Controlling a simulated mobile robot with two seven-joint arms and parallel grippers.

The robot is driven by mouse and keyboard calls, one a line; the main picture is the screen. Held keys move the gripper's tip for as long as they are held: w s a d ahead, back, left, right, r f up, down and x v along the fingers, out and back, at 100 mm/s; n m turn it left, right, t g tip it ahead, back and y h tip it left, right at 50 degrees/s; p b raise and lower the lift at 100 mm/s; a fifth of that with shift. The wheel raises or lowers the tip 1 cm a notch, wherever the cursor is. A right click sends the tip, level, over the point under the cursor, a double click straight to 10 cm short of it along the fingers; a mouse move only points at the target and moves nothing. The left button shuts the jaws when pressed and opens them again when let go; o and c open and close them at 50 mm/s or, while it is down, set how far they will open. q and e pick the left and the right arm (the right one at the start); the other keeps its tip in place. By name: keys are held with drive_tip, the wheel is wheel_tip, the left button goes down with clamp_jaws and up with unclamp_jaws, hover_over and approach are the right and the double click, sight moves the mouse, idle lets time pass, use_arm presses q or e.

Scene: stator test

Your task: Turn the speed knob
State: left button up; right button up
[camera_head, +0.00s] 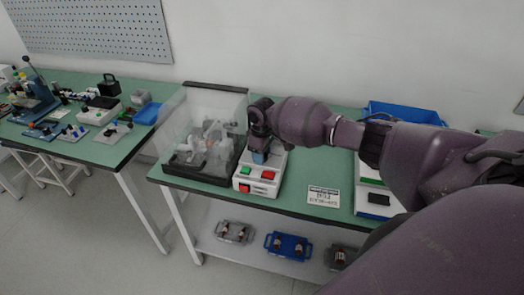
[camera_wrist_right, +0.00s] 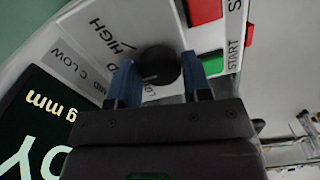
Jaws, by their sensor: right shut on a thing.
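The black round speed knob (camera_wrist_right: 158,65) sits on a white control panel marked LOW, MID and HIGH, in the right wrist view. My right gripper (camera_wrist_right: 158,80) has its two blue fingers on either side of the knob and is shut on it. In the head view my right gripper (camera_head: 262,155) reaches down over the white control box (camera_head: 246,184) and hides the knob there. My left gripper is not in view.
Green and red buttons (camera_wrist_right: 206,10) lie beside the knob. A clear-covered machine (camera_head: 205,135) stands just left of the box. A label card (camera_head: 323,196) and a white device (camera_head: 375,205) are to the right. A blue tray (camera_head: 400,112) is behind.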

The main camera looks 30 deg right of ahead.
idle(0.3)
drive_tip(key=o, duration=0.9)
drive_tip(key=shift+r, duration=0.1)
wheel_tip(320, 180, up, 11)
drive_tip(key=shift+f, duration=0.2)
drive_tip(key=shift+a+f, duration=0.1)
